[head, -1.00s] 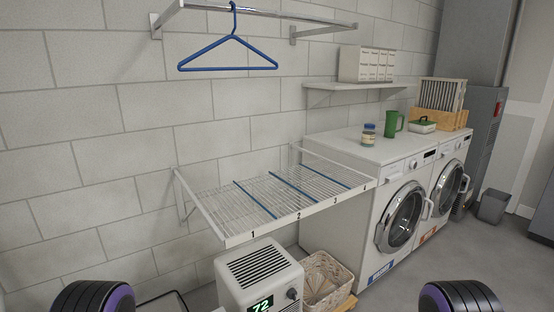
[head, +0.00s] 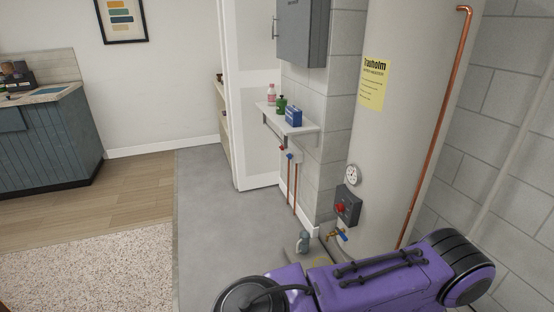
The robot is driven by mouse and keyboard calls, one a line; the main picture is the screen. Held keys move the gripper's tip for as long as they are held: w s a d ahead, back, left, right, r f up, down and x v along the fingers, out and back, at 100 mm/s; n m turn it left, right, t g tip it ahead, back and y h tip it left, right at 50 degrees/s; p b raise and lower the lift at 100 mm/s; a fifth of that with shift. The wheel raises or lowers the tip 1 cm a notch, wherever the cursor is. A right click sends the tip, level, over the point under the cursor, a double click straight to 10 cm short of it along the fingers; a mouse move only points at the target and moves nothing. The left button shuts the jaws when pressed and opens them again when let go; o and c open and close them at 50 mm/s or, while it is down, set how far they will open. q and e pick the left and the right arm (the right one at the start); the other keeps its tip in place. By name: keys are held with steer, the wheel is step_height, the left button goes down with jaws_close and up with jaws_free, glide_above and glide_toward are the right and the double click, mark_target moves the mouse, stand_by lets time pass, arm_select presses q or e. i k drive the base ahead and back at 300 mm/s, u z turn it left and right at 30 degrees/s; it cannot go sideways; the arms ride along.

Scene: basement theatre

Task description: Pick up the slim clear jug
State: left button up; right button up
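A purple arm link of mine crosses the bottom right of the picture. Neither of my grippers shows.
A water heater (head: 395,150) with a copper pipe (head: 437,130) stands at the right. A small wall shelf (head: 290,122) holds a pink bottle (head: 271,97), a green bottle (head: 281,105) and a blue box (head: 293,117). A blue-grey cabinet (head: 45,150) stands left. The grey floor (head: 212,215) is clear.

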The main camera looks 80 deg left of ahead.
mark_target(304, 241)
steer(key=u, duration=2.05)
steer(key=k, duration=0.35)
steer(key=u, duration=0.75)
steer(key=i, duration=1.75)
steer(key=z, duration=1.25)
steer(key=i, duration=0.45)
steer(key=z, duration=0.5)
